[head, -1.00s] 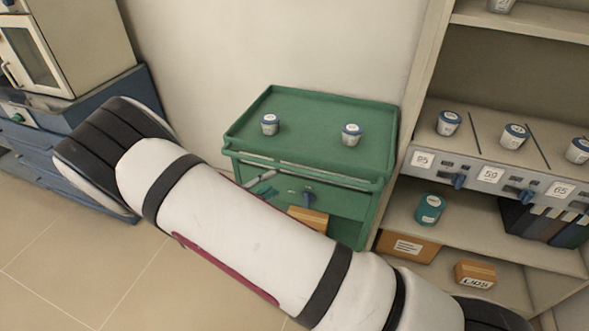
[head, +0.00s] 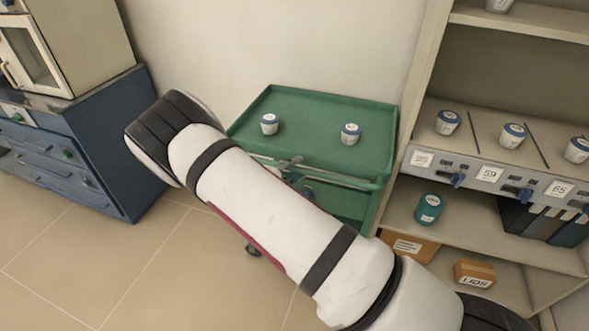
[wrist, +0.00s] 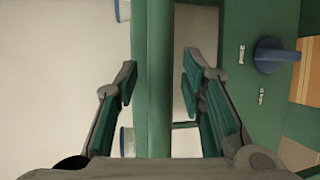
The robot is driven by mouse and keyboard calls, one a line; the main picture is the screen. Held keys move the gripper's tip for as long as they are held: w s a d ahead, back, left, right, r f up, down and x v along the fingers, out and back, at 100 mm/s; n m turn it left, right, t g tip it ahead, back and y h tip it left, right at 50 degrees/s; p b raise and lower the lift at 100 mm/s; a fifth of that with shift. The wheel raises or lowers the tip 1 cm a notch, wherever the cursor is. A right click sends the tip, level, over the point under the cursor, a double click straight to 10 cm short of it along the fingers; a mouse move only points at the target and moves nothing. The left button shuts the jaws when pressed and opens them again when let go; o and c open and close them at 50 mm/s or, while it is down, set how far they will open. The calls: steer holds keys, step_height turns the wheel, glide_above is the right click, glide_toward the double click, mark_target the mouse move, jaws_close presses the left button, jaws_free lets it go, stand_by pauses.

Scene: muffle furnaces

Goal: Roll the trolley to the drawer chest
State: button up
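The green trolley (head: 330,108) stands against the wall, left of the shelf unit, with two blue-lidded white jars on its top tray. The blue drawer chest (head: 112,140) stands apart at the left. My gripper (wrist: 158,78) is open in the wrist view, with one finger on each side of a green bar (wrist: 154,40) of the trolley. Gaps show between the bar and the fingers.
A furnace (head: 80,45) sits on the chest. The shelf unit (head: 410,150) with jars (head: 447,122) and boxes stands close to the trolley's right side. Tiled floor (head: 90,260) is clear at the left front and between trolley and chest.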

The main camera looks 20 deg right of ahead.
jaws_close()
steer(key=shift+a, duration=0.1)
